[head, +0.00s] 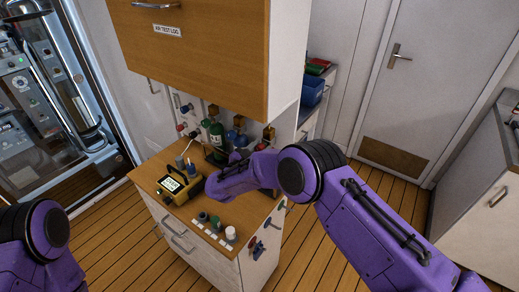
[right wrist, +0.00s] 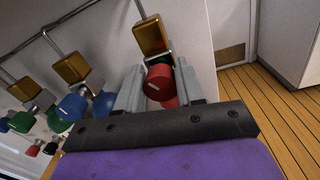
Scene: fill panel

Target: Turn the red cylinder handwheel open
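The red handwheel (right wrist: 159,82) hangs below a brass valve block (right wrist: 153,37) in the right wrist view. My right gripper (right wrist: 162,78) has one grey finger on each side of it. The fingers stand apart with the wheel filling most of the gap; whether they press on it I cannot tell. In the head view my right gripper (head: 238,168) reaches over the counter towards the valves at the wall. My left arm shows at the lower left, but its gripper is out of view.
Blue (right wrist: 104,104) and green (right wrist: 58,121) handwheels on other valves sit left of my right gripper. On the counter are a green cylinder (head: 216,134), a yellow meter (head: 180,187) and a white cup (head: 230,233). A wooden cabinet (head: 195,45) overhangs the counter.

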